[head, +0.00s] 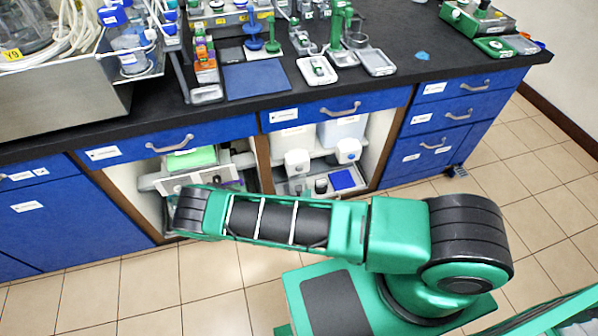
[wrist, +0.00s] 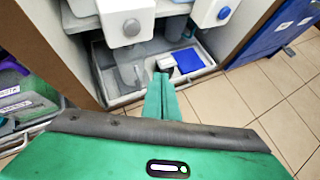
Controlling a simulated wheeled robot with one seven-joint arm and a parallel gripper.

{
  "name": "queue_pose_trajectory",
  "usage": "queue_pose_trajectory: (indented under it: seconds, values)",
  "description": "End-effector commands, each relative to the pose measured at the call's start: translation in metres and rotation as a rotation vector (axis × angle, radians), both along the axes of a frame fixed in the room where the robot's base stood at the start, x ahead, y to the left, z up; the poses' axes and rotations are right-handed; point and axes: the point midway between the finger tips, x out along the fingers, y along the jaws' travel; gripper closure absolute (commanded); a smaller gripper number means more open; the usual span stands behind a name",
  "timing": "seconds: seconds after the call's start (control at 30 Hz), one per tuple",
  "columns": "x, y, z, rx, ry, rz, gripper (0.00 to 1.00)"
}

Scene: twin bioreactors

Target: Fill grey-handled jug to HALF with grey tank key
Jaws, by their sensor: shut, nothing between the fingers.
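Two white tank fronts hang side by side in the open cupboard. The left one has a grey key (wrist: 131,27); it also shows in the head view (head: 292,162). The right one has a blue key (wrist: 224,13). A greyish, see-through shape (wrist: 128,72), possibly the grey-handled jug, stands in the tray below the grey key; its handle and fill level are unclear. My gripper (wrist: 162,78) is shut and empty, low in front of the tray and to the right of this shape. In the head view my arm hides the gripper's fingers.
The grey tray (wrist: 122,100) holds a blue pad (wrist: 188,61) at the right. Cupboard side walls (wrist: 60,50) bound the opening. A neighbouring bay with a green-topped device (head: 190,158) lies left. The tiled floor (head: 145,285) is clear in front.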

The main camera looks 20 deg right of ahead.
Motion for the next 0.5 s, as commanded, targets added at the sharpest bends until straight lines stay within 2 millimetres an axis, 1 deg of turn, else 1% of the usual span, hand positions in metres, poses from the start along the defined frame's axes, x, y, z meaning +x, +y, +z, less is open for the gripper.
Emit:
queue_pose_trajectory:
  seconds: [0.27,0.37,0.5]
  values:
    - [0.002,0.0,0.001,0.002,-0.001,-0.003,1.0]
    - [0.007,0.0,0.001,0.002,-0.002,-0.003,1.0]
    - [0.022,0.0,0.001,0.003,-0.003,-0.005,1.0]
